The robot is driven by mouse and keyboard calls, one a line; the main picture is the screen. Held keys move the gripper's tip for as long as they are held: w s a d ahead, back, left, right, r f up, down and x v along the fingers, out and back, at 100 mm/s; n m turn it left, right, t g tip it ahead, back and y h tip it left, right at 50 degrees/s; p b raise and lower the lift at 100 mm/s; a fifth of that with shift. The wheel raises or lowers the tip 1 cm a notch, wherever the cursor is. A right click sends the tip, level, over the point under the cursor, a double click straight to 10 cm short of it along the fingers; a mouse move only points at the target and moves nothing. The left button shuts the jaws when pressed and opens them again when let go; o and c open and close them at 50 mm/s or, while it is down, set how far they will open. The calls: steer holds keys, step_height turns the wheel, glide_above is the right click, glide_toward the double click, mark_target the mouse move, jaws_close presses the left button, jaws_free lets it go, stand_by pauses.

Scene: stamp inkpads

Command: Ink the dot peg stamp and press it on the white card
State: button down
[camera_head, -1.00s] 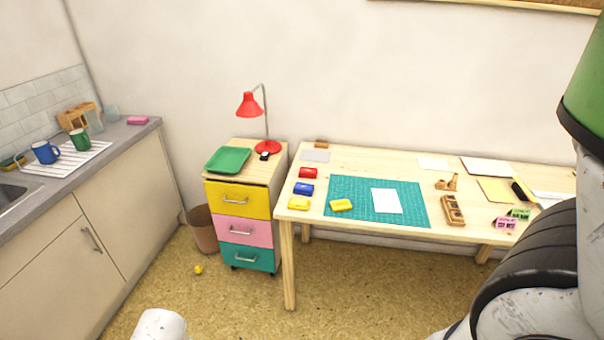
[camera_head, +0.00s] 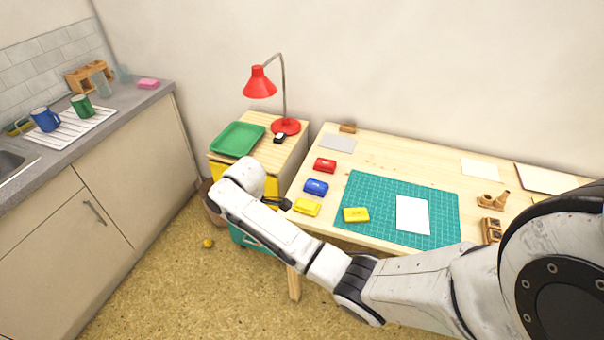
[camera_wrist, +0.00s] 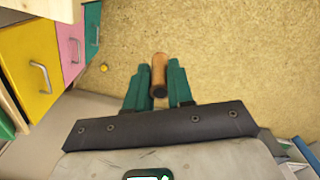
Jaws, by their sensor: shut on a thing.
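My gripper (camera_wrist: 158,88) has teal fingers, shut on a wooden peg stamp (camera_wrist: 159,72) in the wrist view. The peg is a brown cylinder with a dark round end toward the camera; its far end's face is hidden. The floor shows behind it. In the head view my arm reaches left past the table's front left corner; the fingers and peg cannot be made out there. Red (camera_head: 325,166), blue (camera_head: 316,187) and yellow (camera_head: 306,207) inkpads stand at the table's left end. Another yellow pad-like block (camera_head: 355,215) lies on the green mat (camera_head: 375,190), left of the white card (camera_head: 412,215).
A drawer cabinet (camera_head: 297,150) with a green tray (camera_head: 237,139) and red lamp (camera_head: 260,84) stands left of the table. A wooden rack (camera_head: 491,230) and wooden holder (camera_head: 494,200) are at the right. The kitchen counter (camera_head: 140,98) is at far left. Open floor lies in front.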

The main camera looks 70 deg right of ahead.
steer(key=s+d+r+n+p, duration=0.1)
steer(key=s+d+r+n, duration=0.2)
steer(key=d, duration=0.7)
steer(key=s+d+r+n, duration=0.2)
steer(key=s+d+n, duration=0.1)
steer(key=d, duration=0.7)
steer(key=f+b, duration=0.6)
steer(key=shift+s+d, duration=0.2)
steer(key=shift+s, duration=0.05)
steer(key=shift+f, duration=0.55)
stand_by(1.3)
steer(key=shift+r, duration=0.15)
steer(key=shift+r+p, duration=0.35)
steer(key=shift+p, duration=0.15)
steer(key=shift+r, duration=0.15)
steer(key=shift+r+p, duration=2.75)
steer(key=shift+p, duration=0.1)
